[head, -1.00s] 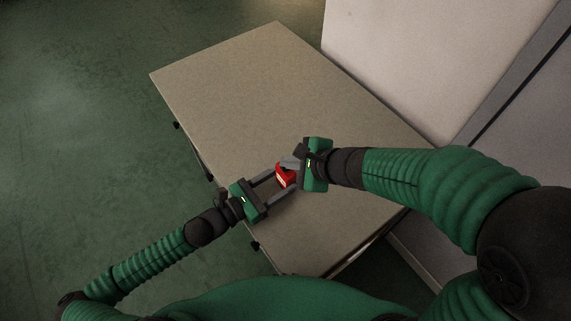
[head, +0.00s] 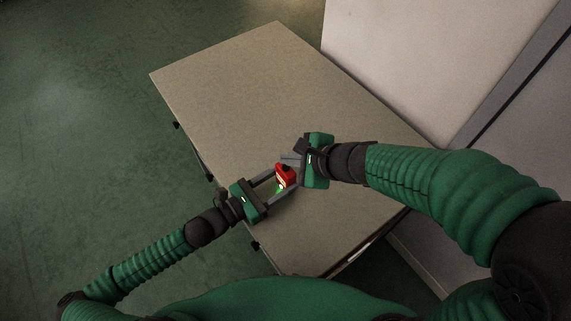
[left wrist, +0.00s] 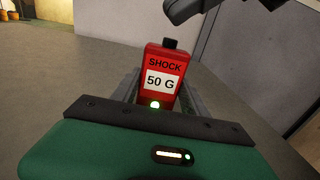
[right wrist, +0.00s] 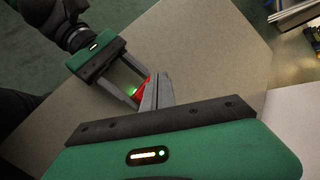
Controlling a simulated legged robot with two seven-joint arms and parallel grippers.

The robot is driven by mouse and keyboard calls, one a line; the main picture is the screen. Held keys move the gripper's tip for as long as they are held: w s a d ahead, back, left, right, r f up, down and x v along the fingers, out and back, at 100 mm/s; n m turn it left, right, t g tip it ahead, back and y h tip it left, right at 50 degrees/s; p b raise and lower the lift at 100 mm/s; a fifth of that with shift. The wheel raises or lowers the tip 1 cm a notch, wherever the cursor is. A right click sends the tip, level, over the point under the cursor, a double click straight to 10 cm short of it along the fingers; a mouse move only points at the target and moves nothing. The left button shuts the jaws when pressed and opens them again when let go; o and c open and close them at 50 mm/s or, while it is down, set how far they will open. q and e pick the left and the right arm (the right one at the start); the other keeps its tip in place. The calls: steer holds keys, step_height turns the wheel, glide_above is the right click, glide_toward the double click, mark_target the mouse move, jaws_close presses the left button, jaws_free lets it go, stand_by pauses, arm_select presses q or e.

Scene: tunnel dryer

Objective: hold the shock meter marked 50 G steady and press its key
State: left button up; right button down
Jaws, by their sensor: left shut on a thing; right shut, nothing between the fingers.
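The red shock meter (left wrist: 164,62) stands between the fingers of my left gripper in the left wrist view, with "SHOCK" and "50 G" on its face. A small green light (left wrist: 155,105) glows low on its face, and a black key (left wrist: 170,43) sits on its top. It also shows in the head view (head: 286,174). My left gripper (head: 281,181) is shut on the meter's sides. My right gripper (head: 289,159) is shut and empty, its fingertips close by the meter's top. Whether they touch the key, I cannot tell. In the right wrist view its fingers (right wrist: 157,92) partly hide the meter.
The grey-beige table (head: 260,90) under the grippers is bare over its far part. A pale wall or cabinet (head: 400,60) stands along its right side. Green floor (head: 80,130) lies to the left.

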mark_target(289, 171)
step_height(289, 171, up, 5)
stand_by(0.7)
stand_by(1.8)
arm_select(q)
steer(key=o, duration=1.5)
